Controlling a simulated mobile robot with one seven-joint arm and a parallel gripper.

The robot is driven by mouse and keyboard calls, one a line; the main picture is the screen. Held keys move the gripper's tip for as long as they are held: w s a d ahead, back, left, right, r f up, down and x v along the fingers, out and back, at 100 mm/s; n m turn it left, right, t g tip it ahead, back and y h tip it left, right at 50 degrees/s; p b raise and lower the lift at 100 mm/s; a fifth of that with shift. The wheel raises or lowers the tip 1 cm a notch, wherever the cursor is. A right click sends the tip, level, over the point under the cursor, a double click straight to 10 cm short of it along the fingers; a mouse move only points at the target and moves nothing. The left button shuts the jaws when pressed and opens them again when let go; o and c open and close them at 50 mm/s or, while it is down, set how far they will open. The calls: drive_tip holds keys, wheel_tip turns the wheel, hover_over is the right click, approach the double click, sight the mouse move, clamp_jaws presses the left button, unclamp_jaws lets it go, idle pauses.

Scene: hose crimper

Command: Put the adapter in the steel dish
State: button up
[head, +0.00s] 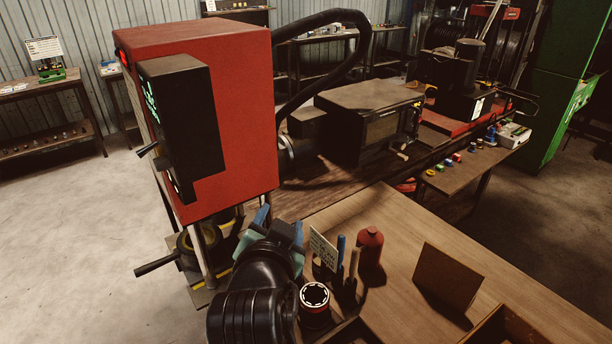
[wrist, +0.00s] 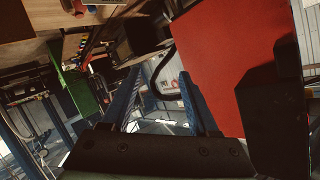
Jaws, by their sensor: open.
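My gripper (head: 280,223) is at the lower middle of the head view, to the right of the red crimper's posts and below its red housing. Its two blue fingers are apart, with nothing seen between them. In the wrist view the open fingers (wrist: 158,98) frame a gap, with the red housing to their right. I cannot make out the adapter or the steel dish for certain in either view. My arm hides part of the bench beside the crimper.
The red crimper (head: 224,100) stands close by, its handle sticking out left. On the wooden bench (head: 400,228) are a red bottle (head: 370,247), upright tools (head: 341,255), a black-and-white-topped can (head: 315,296) and a brown panel (head: 448,275).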

drive_tip(key=s+d+r+n+t+b, duration=0.15)
drive_tip(key=r+t, duration=0.25)
drive_tip(key=r, duration=0.6)
drive_tip(key=s+d+r+n+t+b, duration=0.1)
drive_tip(key=s+r+n+t+b, duration=0.15)
drive_tip(key=r, duration=0.65)
drive_tip(key=s+d+r+n+t+b, duration=0.1)
drive_tip(key=s+r+n+t, duration=0.1)
drive_tip(key=s+r+t, duration=0.5)
drive_tip(key=s+r, duration=0.5)
drive_tip(key=shift+s+d+r, duration=0.4)
drive_tip(key=shift+c, duration=0.9)
